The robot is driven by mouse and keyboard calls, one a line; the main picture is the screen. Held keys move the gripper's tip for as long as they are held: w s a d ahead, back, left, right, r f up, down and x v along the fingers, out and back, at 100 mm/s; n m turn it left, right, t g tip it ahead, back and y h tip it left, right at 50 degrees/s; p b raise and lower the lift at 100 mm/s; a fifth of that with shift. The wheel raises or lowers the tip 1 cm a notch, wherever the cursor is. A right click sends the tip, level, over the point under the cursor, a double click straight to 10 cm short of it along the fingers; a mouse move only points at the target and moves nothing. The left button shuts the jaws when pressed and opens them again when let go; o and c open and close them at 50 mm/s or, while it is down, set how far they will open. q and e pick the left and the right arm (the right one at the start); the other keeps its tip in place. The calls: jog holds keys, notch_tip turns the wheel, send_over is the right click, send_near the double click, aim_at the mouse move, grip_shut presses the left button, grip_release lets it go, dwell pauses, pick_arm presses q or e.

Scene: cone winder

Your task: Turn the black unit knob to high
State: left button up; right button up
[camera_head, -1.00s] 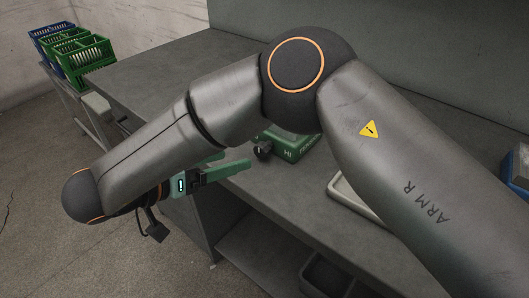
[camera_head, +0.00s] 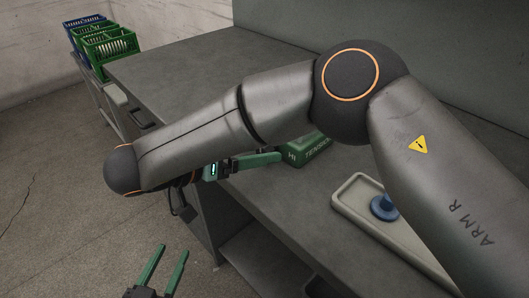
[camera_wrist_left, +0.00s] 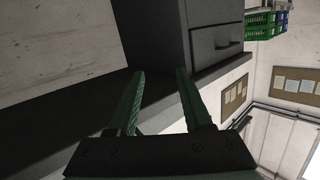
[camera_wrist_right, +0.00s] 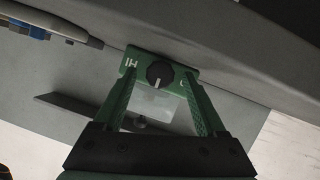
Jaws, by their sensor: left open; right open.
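The green tension unit (camera_head: 313,148) stands on the grey table, lettered "HI" and "TENSION". It also shows upside down in the right wrist view (camera_wrist_right: 133,62). Its black knob (camera_wrist_right: 158,75) carries a pale pointer mark that points down in that view, away from "HI". In the head view the knob is hidden. My right gripper (camera_head: 270,162) is open beside the unit; in the right wrist view its fingertips (camera_wrist_right: 160,84) stand on either side of the knob, contact unclear. My left gripper (camera_head: 172,250) is open and empty, low over the floor; its fingers also show in the left wrist view (camera_wrist_left: 160,75).
A beige tray (camera_head: 345,200) with a blue round part (camera_head: 383,207) lies on the table, partly behind my right arm. Green and blue crates (camera_head: 108,42) stand on a cart at the back left. The table's left end is clear.

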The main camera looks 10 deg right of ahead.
pick_arm(q)
jog(key=shift+w+d+r+t, duration=0.15)
jog(key=shift+r+t, duration=0.15)
jog(key=shift+r, duration=0.3)
jog(key=shift+w+d+r+t, duration=0.15)
jog(key=shift+r+t, duration=0.15)
jog(key=shift+r, duration=0.3)
pick_arm(e)
jog(key=shift+w+d+f, duration=0.15)
jog(key=shift+d, duration=0.15)
jog(key=shift+c, duration=0.3)
grip_shut()
